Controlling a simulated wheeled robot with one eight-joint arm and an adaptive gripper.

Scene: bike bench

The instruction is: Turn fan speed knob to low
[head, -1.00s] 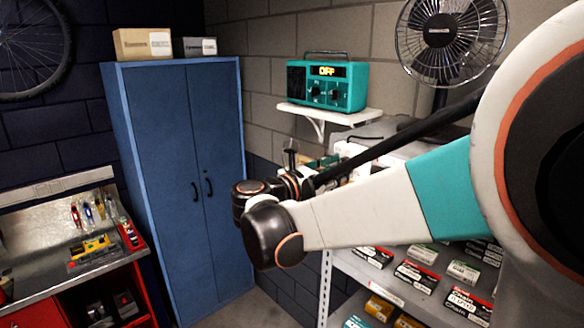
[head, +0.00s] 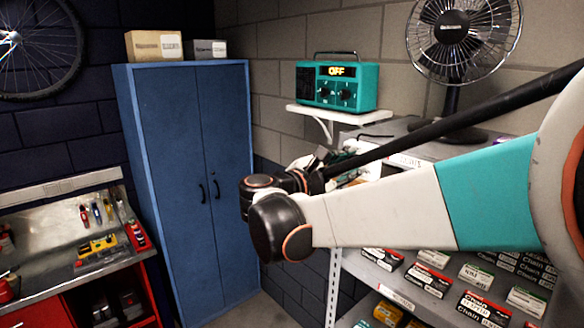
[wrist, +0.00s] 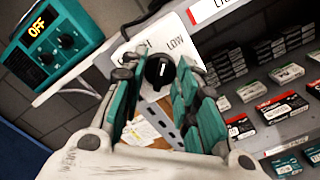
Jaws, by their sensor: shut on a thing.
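The fan speed knob (wrist: 159,71) is round and black with a white pointer mark. It sits on a pale plate, with the printed word "LOW" just beyond it to the upper right and a partly hidden label to the upper left. In the wrist view the teal-padded fingers of my gripper (wrist: 157,82) stand on either side of the knob and are shut on it. In the head view my gripper (head: 325,163) is at the shelf top; the knob is hidden there. The fan (head: 462,42) stands behind on the shelf unit.
A teal radio reading "OFF" (head: 337,85) sits on a small white wall shelf (head: 335,116), left of the fan. Boxed parts (head: 428,279) fill the lower shelves. A blue cabinet (head: 185,190) and a metal workbench (head: 50,235) are at left.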

